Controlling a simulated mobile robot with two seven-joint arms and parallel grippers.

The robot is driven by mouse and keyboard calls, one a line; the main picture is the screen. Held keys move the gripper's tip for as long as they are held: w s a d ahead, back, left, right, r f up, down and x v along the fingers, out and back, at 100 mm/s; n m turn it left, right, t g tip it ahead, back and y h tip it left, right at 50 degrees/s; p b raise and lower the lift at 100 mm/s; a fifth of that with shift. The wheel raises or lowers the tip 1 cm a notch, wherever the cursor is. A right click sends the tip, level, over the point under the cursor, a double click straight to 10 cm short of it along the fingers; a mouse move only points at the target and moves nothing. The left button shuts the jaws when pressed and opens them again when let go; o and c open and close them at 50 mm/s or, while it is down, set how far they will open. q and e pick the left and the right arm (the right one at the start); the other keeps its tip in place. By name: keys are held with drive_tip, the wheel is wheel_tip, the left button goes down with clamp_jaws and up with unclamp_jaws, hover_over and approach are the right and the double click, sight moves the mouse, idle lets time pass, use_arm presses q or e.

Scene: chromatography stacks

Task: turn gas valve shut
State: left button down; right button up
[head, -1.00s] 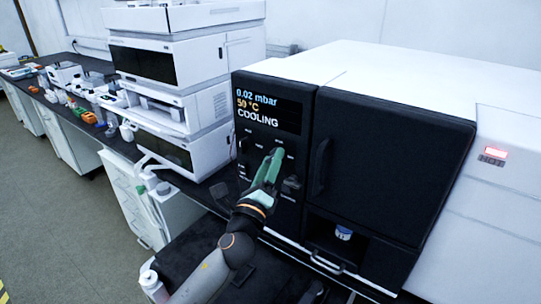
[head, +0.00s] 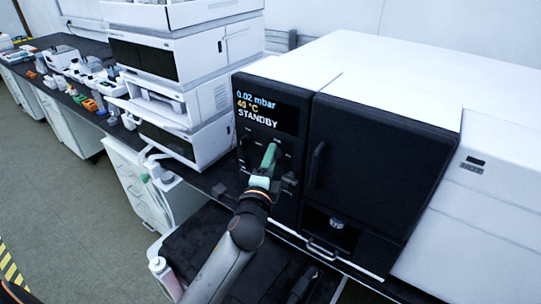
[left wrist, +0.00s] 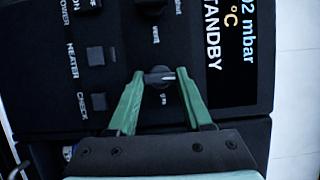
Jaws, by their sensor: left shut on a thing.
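The gas valve is a small dark round knob (left wrist: 159,77) on the black front panel, with a light pointer mark and a small label beside it that seems to read "gas". My left gripper (left wrist: 159,74) has its two green fingertips on either side of this knob and is shut on it. In the head view my left gripper (head: 271,152) reaches the panel below the display and hides the knob. The display (head: 266,107) reads 0.02 mbar, 40 °C, STANDBY. My right gripper is not in view.
A second knob, seemingly marked "vent" (left wrist: 151,7), sits close by, with heater and check switches (left wrist: 98,101) to the side. A black door with a handle (head: 317,165) is right of the panel. Stacked white instruments (head: 185,90) stand on the bench to the left.

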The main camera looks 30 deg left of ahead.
use_arm(q)
drive_tip(key=shift+n, duration=0.3)
drive_tip(key=shift+c, duration=1.6)
unclamp_jaws()
drive_tip(key=shift+s, duration=0.1)
